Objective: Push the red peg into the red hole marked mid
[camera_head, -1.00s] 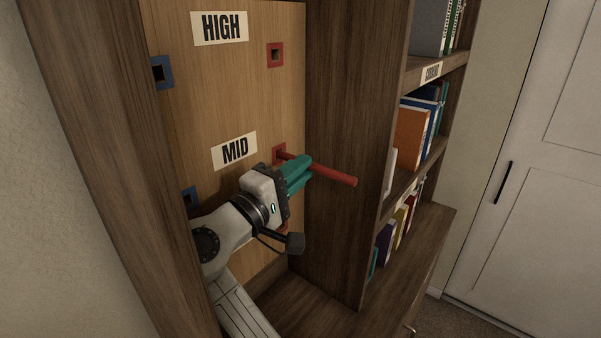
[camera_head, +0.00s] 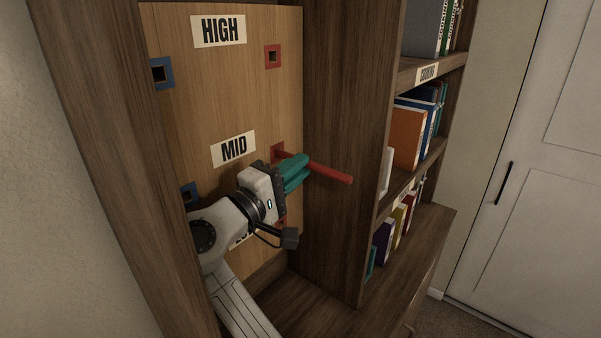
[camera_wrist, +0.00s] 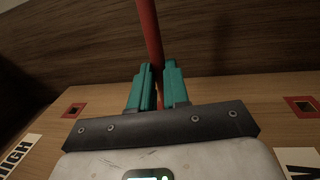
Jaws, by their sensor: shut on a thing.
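The red peg (camera_head: 332,174) lies roughly level, sticking out from the board, with its far end at the red-framed mid hole (camera_head: 277,150). How deep that end sits cannot be told. My gripper (camera_head: 303,167) is shut on the peg; its teal fingers are close to the board, and a long stretch of peg sticks out beyond them. In the wrist view the peg (camera_wrist: 149,32) runs up from between the fingers (camera_wrist: 157,75). There the mid hole is hidden. The MID label (camera_head: 234,149) is left of the hole.
A red-framed hole (camera_head: 273,57) is above, by the HIGH label (camera_head: 218,30). Blue-framed holes (camera_head: 162,73) are on the left. A dark wooden side panel (camera_head: 340,120) stands right of the board, and the peg's free end is in front of it. Bookshelves (camera_head: 425,150) are farther right.

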